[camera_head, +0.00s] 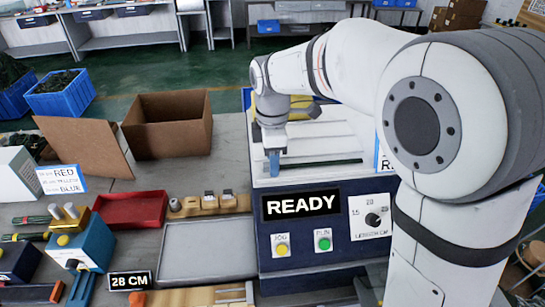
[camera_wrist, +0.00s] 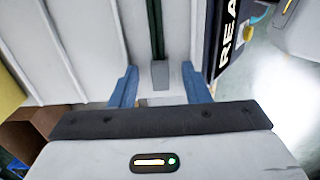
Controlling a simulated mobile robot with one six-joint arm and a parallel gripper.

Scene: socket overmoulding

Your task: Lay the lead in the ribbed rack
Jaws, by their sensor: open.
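The lead (camera_head: 322,162) is a thin dark green strip lying along the front of the white ribbed rack (camera_head: 325,131) on top of the machine. In the wrist view the lead (camera_wrist: 157,28) runs parallel to the ribs of the rack (camera_wrist: 85,45) and ends in a grey block (camera_wrist: 160,75). My gripper (camera_head: 274,170) is low over the left front of the rack. In the wrist view my gripper (camera_wrist: 160,88) has its blue fingers spread, one on each side of the grey end, with gaps between. How deep the lead sits between the ribs is not clear.
The machine front carries a READY display (camera_head: 301,205), two buttons and a knob (camera_head: 372,219). To the left are an empty grey tray (camera_head: 207,250), a red tray (camera_head: 130,209), a blue device (camera_head: 82,245) and an open cardboard box (camera_head: 168,125). My arm covers the machine's right side.

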